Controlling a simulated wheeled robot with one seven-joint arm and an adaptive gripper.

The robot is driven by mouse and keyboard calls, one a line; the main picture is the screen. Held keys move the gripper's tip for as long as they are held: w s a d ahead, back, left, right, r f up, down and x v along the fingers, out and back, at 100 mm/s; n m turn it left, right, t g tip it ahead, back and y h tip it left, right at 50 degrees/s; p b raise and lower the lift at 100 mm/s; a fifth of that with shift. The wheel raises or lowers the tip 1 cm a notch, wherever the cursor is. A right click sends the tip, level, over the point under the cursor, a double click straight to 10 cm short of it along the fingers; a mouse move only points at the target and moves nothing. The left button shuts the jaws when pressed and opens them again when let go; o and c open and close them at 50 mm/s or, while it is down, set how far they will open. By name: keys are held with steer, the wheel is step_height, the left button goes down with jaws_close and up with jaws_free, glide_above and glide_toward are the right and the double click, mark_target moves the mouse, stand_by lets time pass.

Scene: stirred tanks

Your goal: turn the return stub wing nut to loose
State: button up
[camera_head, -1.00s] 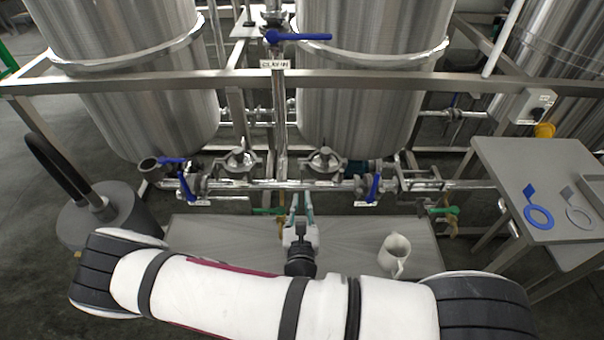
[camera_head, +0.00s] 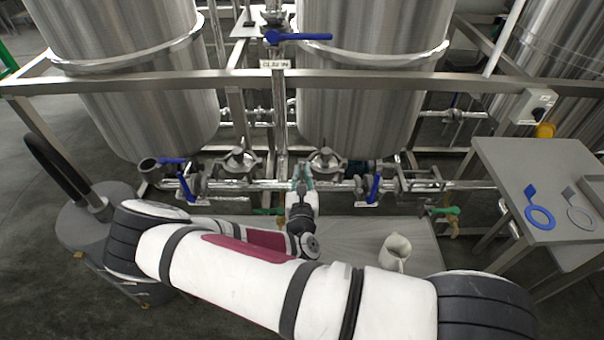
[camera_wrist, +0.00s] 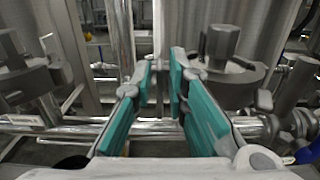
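My gripper (camera_head: 302,178) reaches to the pipe row under the tanks, between two round clamp fittings, a left one (camera_head: 238,160) and a right one (camera_head: 325,160). In the wrist view its teal-padded fingers (camera_wrist: 163,70) stand apart with no object clearly between them. The right clamp (camera_wrist: 222,72) shows just beyond and right of the right finger, with a small metal lug (camera_wrist: 192,72) by that fingertip. The left clamp (camera_wrist: 25,80) is at the far left. I cannot read which fitting is the return stub, and the fingers partly hide the right clamp; contact cannot be told.
A horizontal pipe (camera_head: 260,185) runs across, with blue valve handles (camera_head: 186,187) and (camera_head: 374,188) on either side. A vertical pipe (camera_head: 279,115) rises behind my gripper. A white jug (camera_head: 396,250) stands on the low bench (camera_head: 350,235). A grey side table (camera_head: 510,165) is at right.

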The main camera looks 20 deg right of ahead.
jaws_close()
steer(key=shift+a+n, duration=0.1)
steer(key=shift+n, duration=0.3)
steer(key=n, duration=0.5)
steer(key=a+f+n, duration=0.1)
steer(key=n, duration=0.5)
steer(key=a+f+n, duration=0.1)
steer(key=n, duration=0.4)
steer(key=shift+w+a+f+n, duration=0.1)
steer(key=shift+w+f+n, duration=0.1)
steer(key=shift+w+n, duration=0.2)
steer(key=shift+b, duration=0.3)
steer(key=shift+o, duration=0.3)
jaws_free()
